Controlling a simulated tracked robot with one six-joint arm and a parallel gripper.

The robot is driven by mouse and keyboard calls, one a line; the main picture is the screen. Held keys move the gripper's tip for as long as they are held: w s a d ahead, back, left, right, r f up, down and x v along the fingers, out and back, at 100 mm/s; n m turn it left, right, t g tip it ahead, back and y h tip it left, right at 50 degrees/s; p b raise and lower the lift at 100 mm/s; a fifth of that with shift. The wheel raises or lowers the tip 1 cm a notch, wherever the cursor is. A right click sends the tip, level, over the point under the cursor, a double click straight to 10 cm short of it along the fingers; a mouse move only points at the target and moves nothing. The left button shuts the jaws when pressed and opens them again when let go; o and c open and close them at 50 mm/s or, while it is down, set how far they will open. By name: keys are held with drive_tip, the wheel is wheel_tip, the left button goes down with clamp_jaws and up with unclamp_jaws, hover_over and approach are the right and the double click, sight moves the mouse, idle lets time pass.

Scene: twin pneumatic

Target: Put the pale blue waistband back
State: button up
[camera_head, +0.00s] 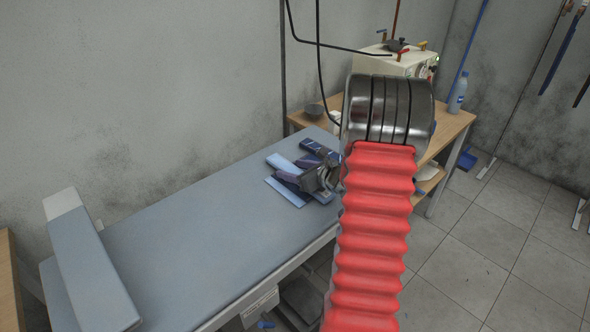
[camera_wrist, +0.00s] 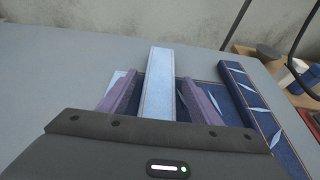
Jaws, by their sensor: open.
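The pale blue waistband (camera_wrist: 159,68) is a long strip with orange stitching along its edges. In the wrist view it runs away from me between the two purple fingers of my gripper (camera_wrist: 158,80), and its near end is hidden by the gripper body. My gripper is open, one finger on each side of the strip; I cannot tell whether they touch it. In the head view my gripper (camera_head: 297,169) is low over the far end of the grey-blue table, with the waistband (camera_head: 281,162) between its fingers.
A folded dark blue denim piece (camera_wrist: 246,95) lies right of my gripper. Another pale blue piece (camera_head: 286,191) lies on its near side. The grey-blue table (camera_head: 200,235) is mostly bare; a raised padded board (camera_head: 88,265) stands at its left end. A wooden table (camera_head: 447,128) holds a bottle (camera_head: 458,94).

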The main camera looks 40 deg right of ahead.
drive_tip(key=shift+r, duration=0.1)
drive_tip(key=v, duration=1.2)
idle(0.6)
drive_tip(key=a+r+n+g+y, duration=0.3)
drive_tip(key=a+n, duration=0.5)
drive_tip(key=a, duration=0.6)
drive_tip(key=a+r+n+g+y, duration=0.3)
drive_tip(key=a+n, duration=0.5)
drive_tip(key=a, duration=0.6)
drive_tip(key=s+a+r+n+g+h, duration=0.1)
drive_tip(key=s+a+r+n+h, duration=0.2)
drive_tip(key=s+n, duration=0.4)
drive_tip(key=s+a+r+n+g+h, duration=0.1)
drive_tip(key=s+a+r+n+h, duration=0.2)
drive_tip(key=n, duration=0.9)
drive_tip(key=s+a, duration=0.3)
drive_tip(key=s, duration=0.2)
drive_tip(key=shift+r+n, duration=0.15)
drive_tip(key=shift+n, duration=0.15)
